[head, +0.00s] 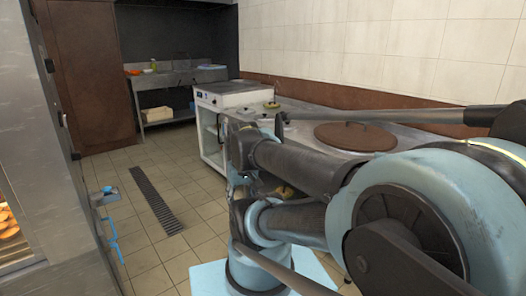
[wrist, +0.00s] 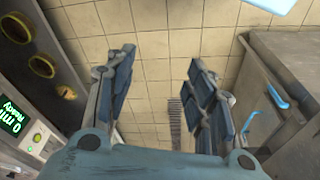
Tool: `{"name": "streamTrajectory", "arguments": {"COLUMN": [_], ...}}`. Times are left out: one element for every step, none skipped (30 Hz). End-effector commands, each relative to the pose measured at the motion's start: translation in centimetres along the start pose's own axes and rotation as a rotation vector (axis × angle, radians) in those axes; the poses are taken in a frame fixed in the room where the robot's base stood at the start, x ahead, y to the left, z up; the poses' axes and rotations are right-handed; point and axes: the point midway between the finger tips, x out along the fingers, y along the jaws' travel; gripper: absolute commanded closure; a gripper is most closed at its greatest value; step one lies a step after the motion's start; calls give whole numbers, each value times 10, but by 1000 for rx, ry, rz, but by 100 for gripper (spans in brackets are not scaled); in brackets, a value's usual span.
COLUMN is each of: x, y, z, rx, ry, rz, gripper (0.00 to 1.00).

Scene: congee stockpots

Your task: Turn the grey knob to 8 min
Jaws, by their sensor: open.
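In the wrist view, a pale control panel (wrist: 45,120) stands at the left edge. Its green-lit display (wrist: 12,119) appears to read 0 min and Ready. A small yellow-green round control (wrist: 37,137) sits beside the display. I cannot make out a clear grey knob or its pointer in either view. My gripper (wrist: 160,82) is open and empty, with its two blue-grey fingers apart over the tiled floor. The panel lies to the left of the fingers and does not touch them. In the head view my arm hides part of the counter side.
Gold-rimmed round openings (wrist: 40,65) lie above the panel in the wrist view. A grey cabinet with a blue handle (wrist: 277,96) stands at right. In the head view, a counter with a brown round lid (head: 355,136) runs along the wall. Tiled floor (head: 190,210) is clear at left centre.

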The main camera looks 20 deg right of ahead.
Motion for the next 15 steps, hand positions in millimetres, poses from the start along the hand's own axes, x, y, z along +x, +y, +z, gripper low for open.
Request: {"name": "streamTrajectory", "arguments": {"x": [-1, -2, -4, -5, -7, -10, -12, -15, -18, -20, -22, -25, -26, -28, -30], "y": [1, 3, 5, 8, 10, 15, 19, 23, 28, 32, 36, 41, 45, 48, 53], "z": [1, -2, -7, -11, -16, -24, -30, -37, -46, -53, -61, -71, -78, -86, -96], "rx": [-6, -13, -25, -37, -48, -66, -82, -99, -124, -143, -162, -187, -206, -225, -250], "ry": [1, 1, 2, 2, 2, 2, 3, 3, 3, 3, 2, 1, -1, -2, -5], "rz": [5, 11, 21, 32, 42, 61, 75, 91, 112, 129, 145, 167, 184, 199, 222], "gripper": [43, 43, 43, 43, 43, 43, 43, 43, 43, 43, 43, 43, 43, 43, 43]}}
